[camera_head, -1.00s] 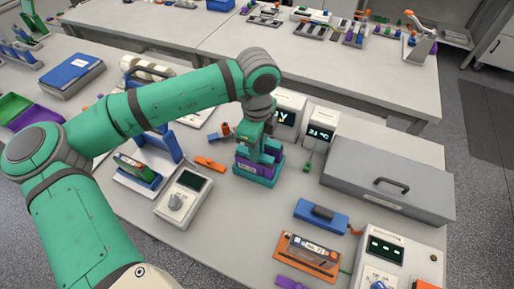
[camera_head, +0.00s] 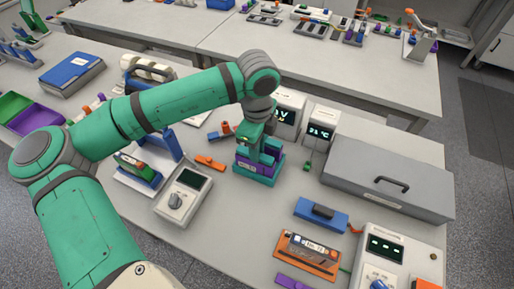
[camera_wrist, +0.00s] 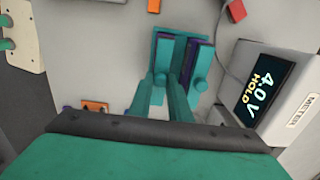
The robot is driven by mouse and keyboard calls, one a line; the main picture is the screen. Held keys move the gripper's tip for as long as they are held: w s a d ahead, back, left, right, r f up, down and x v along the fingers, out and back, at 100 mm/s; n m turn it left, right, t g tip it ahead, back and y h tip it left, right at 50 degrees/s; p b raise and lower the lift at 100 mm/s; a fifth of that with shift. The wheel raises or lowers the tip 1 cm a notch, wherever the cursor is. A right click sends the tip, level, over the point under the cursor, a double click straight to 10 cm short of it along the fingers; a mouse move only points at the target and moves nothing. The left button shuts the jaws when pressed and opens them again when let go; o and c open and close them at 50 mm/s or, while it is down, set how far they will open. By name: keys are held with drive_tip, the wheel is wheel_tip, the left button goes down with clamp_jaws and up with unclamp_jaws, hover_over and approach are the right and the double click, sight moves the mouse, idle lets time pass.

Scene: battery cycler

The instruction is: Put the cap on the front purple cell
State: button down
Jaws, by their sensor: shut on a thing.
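A teal holder (camera_head: 258,177) with purple cells (camera_head: 243,162) stands mid-bench. It also shows in the wrist view, with a teal rim (camera_wrist: 158,37) and purple strips (camera_wrist: 193,50). My gripper (camera_head: 260,153) points down at the holder, its fingers (camera_wrist: 176,80) close together over it. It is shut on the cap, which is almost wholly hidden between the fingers. I cannot tell whether the cap touches the front purple cell, since the fingers cover that spot.
A meter (camera_head: 288,116) and a temperature box (camera_head: 320,128) stand close behind. A long grey case (camera_head: 385,180) is to the right. An orange clip (camera_head: 210,162) and a dial device (camera_head: 184,194) lie left. Bare bench lies in front.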

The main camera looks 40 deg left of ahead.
drive_tip(key=c, duration=1.1)
unclamp_jaws()
drive_tip(key=shift+r, duration=3.5)
